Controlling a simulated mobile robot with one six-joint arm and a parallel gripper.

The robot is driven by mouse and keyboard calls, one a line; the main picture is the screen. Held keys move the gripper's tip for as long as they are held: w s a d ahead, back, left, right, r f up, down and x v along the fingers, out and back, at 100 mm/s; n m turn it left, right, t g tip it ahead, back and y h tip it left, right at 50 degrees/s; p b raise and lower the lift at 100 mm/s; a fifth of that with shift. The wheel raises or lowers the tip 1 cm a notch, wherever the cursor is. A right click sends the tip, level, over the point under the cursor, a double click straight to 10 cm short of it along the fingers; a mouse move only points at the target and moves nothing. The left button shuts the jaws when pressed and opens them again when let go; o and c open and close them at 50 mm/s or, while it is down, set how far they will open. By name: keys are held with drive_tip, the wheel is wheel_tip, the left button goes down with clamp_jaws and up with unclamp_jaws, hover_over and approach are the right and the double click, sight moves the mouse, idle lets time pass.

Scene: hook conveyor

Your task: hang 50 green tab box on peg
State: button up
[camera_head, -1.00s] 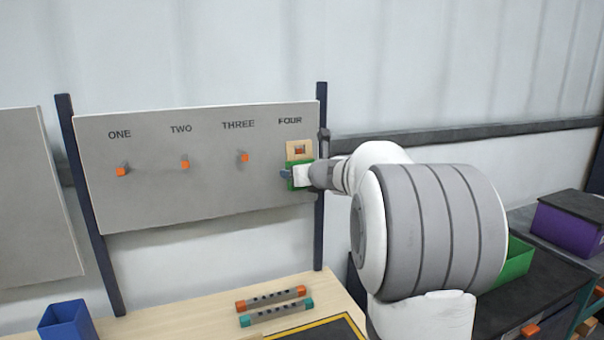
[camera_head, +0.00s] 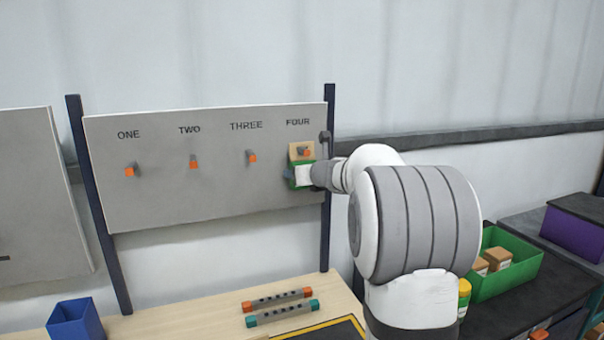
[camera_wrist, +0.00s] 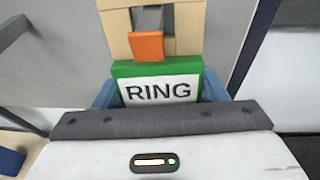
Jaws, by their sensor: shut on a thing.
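The green tab box (camera_head: 303,174) has a green body, a white label and a tan tab (camera_head: 296,151) on top with a cut-out. It is upright at the peg under FOUR. In the wrist view the label on the box (camera_wrist: 158,91) reads RING. The grey peg with an orange tip (camera_wrist: 147,46) passes through the cut-out of the tab, its tip on the near side. My gripper (camera_wrist: 160,98) is shut on the box, blue fingers at both sides. Whether the tab's upper edge rests on the peg I cannot tell.
Pegs ONE (camera_head: 130,170), TWO (camera_head: 194,162) and THREE (camera_head: 252,157) on the grey board (camera_head: 200,195) are empty. A blue bin (camera_head: 75,321) and two bars (camera_head: 280,305) are on the table below. A green crate (camera_head: 515,270) with tan boxes stands at right.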

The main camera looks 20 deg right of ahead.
idle(0.3)
drive_tip(key=o, duration=1.1)
drive_tip(key=shift+o, duration=0.2)
drive_tip(key=a+v, duration=0.1)
drive_tip(key=v, duration=0.7)
drive_tip(key=s+a+f+n+g+y, duration=0.3)
drive_tip(key=s+a+f+n+g, duration=0.45)
drive_tip(key=s+a+n, duration=0.85)
drive_tip(key=s+f+n+g+h, duration=0.2)
drive_tip(key=s+f+n, duration=0.4)
drive_tip(key=s+n, duration=0.3)
drive_tip(key=s+d+f+n+g+h, duration=0.1)
drive_tip(key=s+f+n+g+h, duration=0.1)
drive_tip(key=s+f+n, duration=0.5)
drive_tip(key=s+n+b, duration=0.1)
drive_tip(key=s+n, duration=0.2)
drive_tip(key=shift+d+f+g, duration=0.15)
drive_tip(key=shift+d+g, duration=0.1)
drive_tip(key=shift+g, duration=0.1)
